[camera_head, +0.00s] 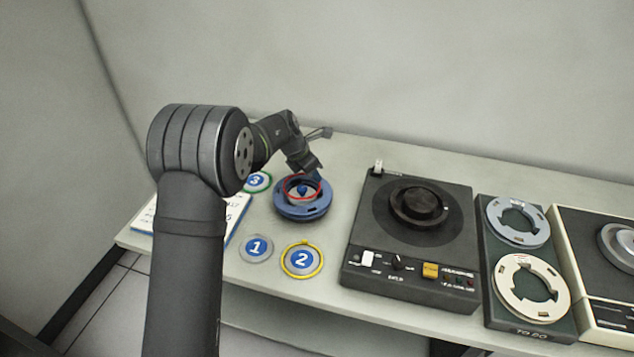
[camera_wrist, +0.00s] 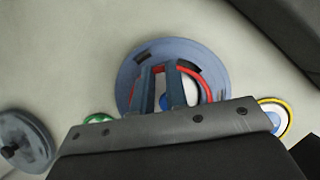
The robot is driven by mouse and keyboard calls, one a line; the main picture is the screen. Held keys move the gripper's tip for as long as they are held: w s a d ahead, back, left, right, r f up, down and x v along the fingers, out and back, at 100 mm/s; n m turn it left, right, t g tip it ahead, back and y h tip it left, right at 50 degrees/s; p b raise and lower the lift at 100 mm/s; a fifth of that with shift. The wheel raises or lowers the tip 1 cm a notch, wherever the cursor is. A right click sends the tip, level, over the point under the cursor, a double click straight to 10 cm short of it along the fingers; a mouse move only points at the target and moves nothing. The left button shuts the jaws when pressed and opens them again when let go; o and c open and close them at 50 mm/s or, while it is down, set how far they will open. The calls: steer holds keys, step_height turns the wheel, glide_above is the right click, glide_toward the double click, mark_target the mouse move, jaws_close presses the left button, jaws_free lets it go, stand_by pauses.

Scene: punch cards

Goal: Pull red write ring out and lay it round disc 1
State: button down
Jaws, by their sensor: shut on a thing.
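The red write ring (camera_head: 302,199) is at the middle of a blue-grey tape reel (camera_head: 290,211), around its blue hub. My gripper (camera_head: 314,173) is over the reel, shut on the ring's far side. In the wrist view the two fingers (camera_wrist: 163,68) reach over the reel (camera_wrist: 135,70), and part of the red ring (camera_wrist: 212,88) shows beside them. I cannot tell whether the ring is clear of the reel. Disc 1 (camera_head: 256,248) lies in front of the reel to the left, blue with a grey rim and no coloured ring.
Disc 2 (camera_head: 301,260) has a yellow ring around it and disc 3 (camera_head: 257,182) a green one. A white card (camera_head: 222,222) lies left of the discs. A dark tape unit (camera_head: 372,272) stands to the right, then a tray (camera_head: 488,238) with two reels.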

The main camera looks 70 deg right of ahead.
step_height(320, 180, up, 4)
steer(key=shift+r, duration=0.1)
stand_by(0.5)
steer(key=w+a+f+m, duration=0.1)
steer(key=a, duration=0.2)
steer(key=w+a+f+m+g+y, duration=0.1)
steer(key=a+m, duration=0.1)
steer(key=a, duration=0.1)
steer(key=w+a+f+m, duration=0.1)
steer(key=a, duration=0.2)
steer(key=shift+w+a, duration=0.25)
steer(key=shift+w, duration=0.15)
steer(key=a+m+y, duration=0.1)
steer(key=a+m, duration=0.1)
steer(key=a, duration=0.2)
steer(key=w+a+f+m+y, duration=0.1)
steer(key=a+m, duration=0.1)
steer(key=a, duration=0.2)
steer(key=a+f+m+g, duration=0.1)
steer(key=a+m, duration=0.1)
steer(key=a, duration=0.2)
steer(key=shift+w+a+y, duration=0.25)
steer(key=shift+w+y, duration=0.15)
steer(key=shift+f, duration=2.5)
steer(key=shift+f, duration=0.95)
